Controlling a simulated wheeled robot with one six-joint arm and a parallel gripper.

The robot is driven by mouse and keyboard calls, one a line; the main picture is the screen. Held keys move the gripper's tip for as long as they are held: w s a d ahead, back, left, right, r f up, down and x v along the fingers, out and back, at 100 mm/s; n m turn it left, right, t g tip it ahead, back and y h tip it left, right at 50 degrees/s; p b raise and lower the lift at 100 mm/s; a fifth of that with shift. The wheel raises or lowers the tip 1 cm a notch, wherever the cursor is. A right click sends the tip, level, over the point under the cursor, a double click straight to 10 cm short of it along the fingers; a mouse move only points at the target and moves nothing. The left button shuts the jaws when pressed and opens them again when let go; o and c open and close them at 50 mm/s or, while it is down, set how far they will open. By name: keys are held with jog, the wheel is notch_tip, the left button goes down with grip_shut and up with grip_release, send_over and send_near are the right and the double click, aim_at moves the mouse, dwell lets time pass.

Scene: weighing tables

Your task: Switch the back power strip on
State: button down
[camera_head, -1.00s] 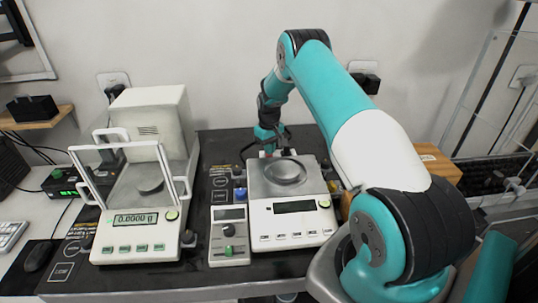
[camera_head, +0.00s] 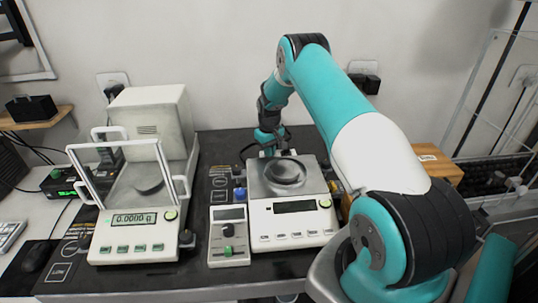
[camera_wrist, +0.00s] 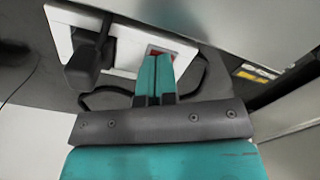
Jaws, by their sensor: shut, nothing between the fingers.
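The back power strip (camera_wrist: 128,55) is white and lies at the upper left of the wrist view. A black plug (camera_wrist: 88,58) sits in one of its sockets, with a dark cord. A red switch (camera_wrist: 152,51) is at the strip's right end. My gripper (camera_wrist: 158,58) is shut and empty, its teal fingertips over the near side of the switch and partly hiding it. I cannot tell whether they touch it. In the head view my wrist is behind the right scale, and I cannot make out the strip there.
The right scale (camera_head: 290,222) stands in front of my wrist. An analytical balance (camera_head: 135,235) with open glass doors is at the left. A small control box (camera_head: 229,237) is between them. A wooden box (camera_head: 436,165) stands at the right, and the wall is close behind.

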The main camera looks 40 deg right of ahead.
jog(key=shift+r+p, duration=2)
jog(key=shift+r, duration=1.45)
